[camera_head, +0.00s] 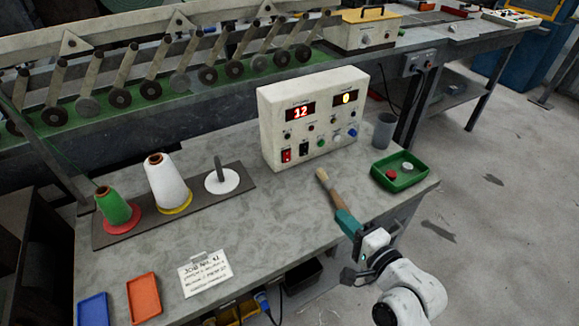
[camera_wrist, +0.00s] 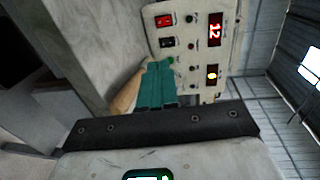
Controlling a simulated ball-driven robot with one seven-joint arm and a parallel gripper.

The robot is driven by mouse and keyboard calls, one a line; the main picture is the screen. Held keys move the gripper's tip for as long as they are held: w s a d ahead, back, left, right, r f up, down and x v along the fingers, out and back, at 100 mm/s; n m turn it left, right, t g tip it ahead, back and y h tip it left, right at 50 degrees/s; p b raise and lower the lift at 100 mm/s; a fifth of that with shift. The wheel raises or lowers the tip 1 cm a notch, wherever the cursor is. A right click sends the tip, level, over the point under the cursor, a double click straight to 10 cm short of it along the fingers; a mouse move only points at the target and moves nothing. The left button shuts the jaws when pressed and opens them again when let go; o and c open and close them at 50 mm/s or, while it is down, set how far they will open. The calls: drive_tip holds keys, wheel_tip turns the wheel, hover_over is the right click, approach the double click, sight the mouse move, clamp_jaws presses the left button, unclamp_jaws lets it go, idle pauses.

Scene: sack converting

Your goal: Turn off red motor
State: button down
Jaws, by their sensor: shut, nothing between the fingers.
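The cream control box (camera_head: 315,118) stands on the bench with two lit displays, the left reading 12 and the right a yellow digit. A red rocker switch (camera_head: 286,156) is at its lower left, with a black rocker switch (camera_head: 304,149) beside it. In the wrist view, the red switch (camera_wrist: 165,20) appears lit, and the black one (camera_wrist: 167,42) is just below it. Which way either is pressed I cannot tell. My gripper (camera_head: 343,214) has teal fingers, shut and empty, in front of the box and apart from it. They also show in the wrist view (camera_wrist: 160,66).
A tan wooden-handled object (camera_head: 325,186) lies just beyond my fingertips. A green tray (camera_head: 416,172) and a grey cup (camera_head: 383,131) are to the right. Thread cones, green (camera_head: 116,208) and white (camera_head: 168,182), stand left. The bench before the box is mostly clear.

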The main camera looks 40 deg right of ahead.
sight(286, 159)
drive_tip(key=p+x, duration=0.2)
drive_tip(key=x, duration=2.2)
drive_tip(key=shift+f, duration=0.15)
drive_tip(key=shift+w+f+b, duration=0.2)
drive_tip(key=shift+f+b, duration=0.1)
drive_tip(key=shift+b, duration=0.95)
drive_tip(key=shift+w+t+b, duration=0.15)
drive_tip(key=shift+t+b, duration=0.35)
drive_tip(key=shift+b, duration=0.35)
drive_tip(key=shift+r, duration=0.4)
drive_tip(key=shift+s+f, duration=0.15)
drive_tip(key=shift+s, duration=0.2)
drive_tip(key=v, duration=1)
drive_tip(key=shift+s+a+f, duration=0.1)
drive_tip(key=shift+s+a, duration=0.05)
drive_tip(key=shift+s, duration=0.1)
